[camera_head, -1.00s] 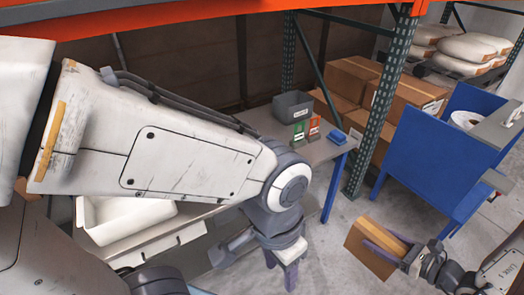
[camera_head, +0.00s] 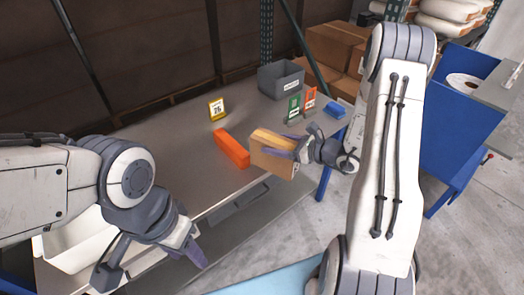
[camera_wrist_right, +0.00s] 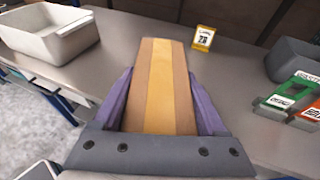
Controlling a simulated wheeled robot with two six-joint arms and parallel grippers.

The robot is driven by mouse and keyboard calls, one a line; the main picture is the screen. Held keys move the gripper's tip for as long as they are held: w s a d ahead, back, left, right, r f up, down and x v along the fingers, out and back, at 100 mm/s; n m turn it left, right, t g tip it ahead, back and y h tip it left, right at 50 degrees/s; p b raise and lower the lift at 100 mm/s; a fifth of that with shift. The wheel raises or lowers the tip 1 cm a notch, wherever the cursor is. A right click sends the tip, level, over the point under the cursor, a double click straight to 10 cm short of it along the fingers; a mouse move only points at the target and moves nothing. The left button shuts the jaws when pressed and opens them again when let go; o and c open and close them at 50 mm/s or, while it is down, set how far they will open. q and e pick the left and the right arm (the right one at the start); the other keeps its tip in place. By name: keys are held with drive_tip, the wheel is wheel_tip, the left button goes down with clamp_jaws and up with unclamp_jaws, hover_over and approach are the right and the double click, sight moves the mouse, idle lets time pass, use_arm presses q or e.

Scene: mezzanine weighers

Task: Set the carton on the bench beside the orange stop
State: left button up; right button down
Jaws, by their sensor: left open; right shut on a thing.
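The carton (camera_head: 272,153) is a brown box with a paler tape stripe. My right gripper (camera_head: 285,150) is shut on it at the bench's front edge, just right of the orange stop. The carton (camera_wrist_right: 158,85) also fills the middle of the right wrist view between the purple fingers. The orange stop (camera_head: 232,148) is a long bar lying on the grey bench (camera_head: 180,150); the carton hides it in the right wrist view. I cannot tell whether the carton touches the bench. My left gripper (camera_head: 150,265) is open and empty at the lower left, near the bench's front.
A yellow number sign (camera_head: 217,108) stands behind the stop. A grey bin (camera_head: 281,79), green card (camera_head: 294,108), red card (camera_head: 310,100) and blue block (camera_head: 336,111) are at the bench's right end. A white tub (camera_head: 75,245) is at left. The bench between is clear.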

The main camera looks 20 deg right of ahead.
drive_tip(key=w+d+r+m+t+h+b, duration=0.2)
drive_tip(key=w+d+m+h+b, duration=0.15)
drive_tip(key=b, duration=0.25)
use_arm(q)
wheel_tip(320, 180, down, 7)
drive_tip(key=p, duration=0.1)
use_arm(e)
drive_tip(key=w+a+f, duration=0.3)
drive_tip(key=w+f, duration=0.6)
drive_tip(key=w, duration=0.3)
drive_tip(key=shift+f+h, duration=0.25)
drive_tip(key=shift+h, duration=0.1)
use_arm(q)
drive_tip(key=shift+a, duration=0.1)
use_arm(e)
drive_tip(key=shift+a, duration=0.1)
drive_tip(key=shift+f, duration=0.2)
unclamp_jaws()
use_arm(q)
drive_tip(key=shift+f, duration=0.1)
use_arm(e)
drive_tip(key=shift+r, duration=0.1)
